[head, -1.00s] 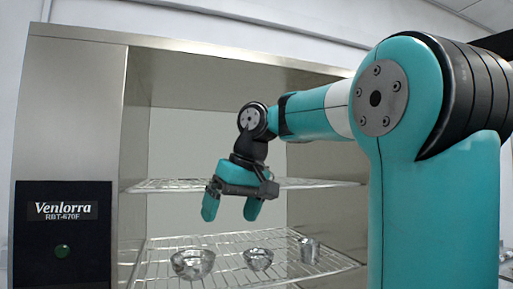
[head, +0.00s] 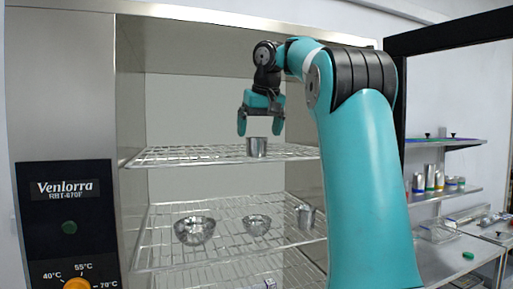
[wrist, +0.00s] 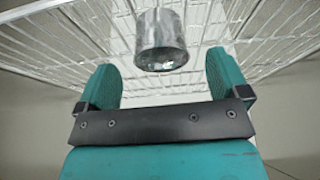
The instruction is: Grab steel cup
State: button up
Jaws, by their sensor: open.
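A steel cup (head: 257,147) stands upright on the upper wire rack (head: 190,154) inside the open cabinet. My gripper (head: 260,125) is open and empty, its fingers pointing down just above the cup in the head view. In the wrist view the same cup (wrist: 161,42) lies beyond and between the two teal fingers of my gripper (wrist: 160,78), with clear space on either side.
Two steel bowls, one on the left (head: 194,230) and one in the middle (head: 257,225), sit on the lower rack (head: 160,258). The cabinet's control panel (head: 70,225) is at left. At right, shelves (head: 445,195) hold several containers. The upper rack left of the cup is clear.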

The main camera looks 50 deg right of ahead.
aim_at(256, 144)
jog(key=shift+w+d, duration=0.1)
jog(key=shift+w, duration=0.2)
jog(key=shift+w+d+f, duration=0.1)
jog(key=shift+w+f, duration=0.1)
jog(key=b+x, duration=0.2)
jog(key=x, duration=0.1)
jog(key=shift+f, duration=0.4)
jog(key=shift+w+d+f+b, duration=0.15)
jog(key=shift+w+f+b, duration=0.1)
jog(key=shift+f+b, duration=0.15)
jog(key=shift+r, duration=0.1)
jog(key=shift+c, duration=0.3)
jog(key=c, duration=0.9)
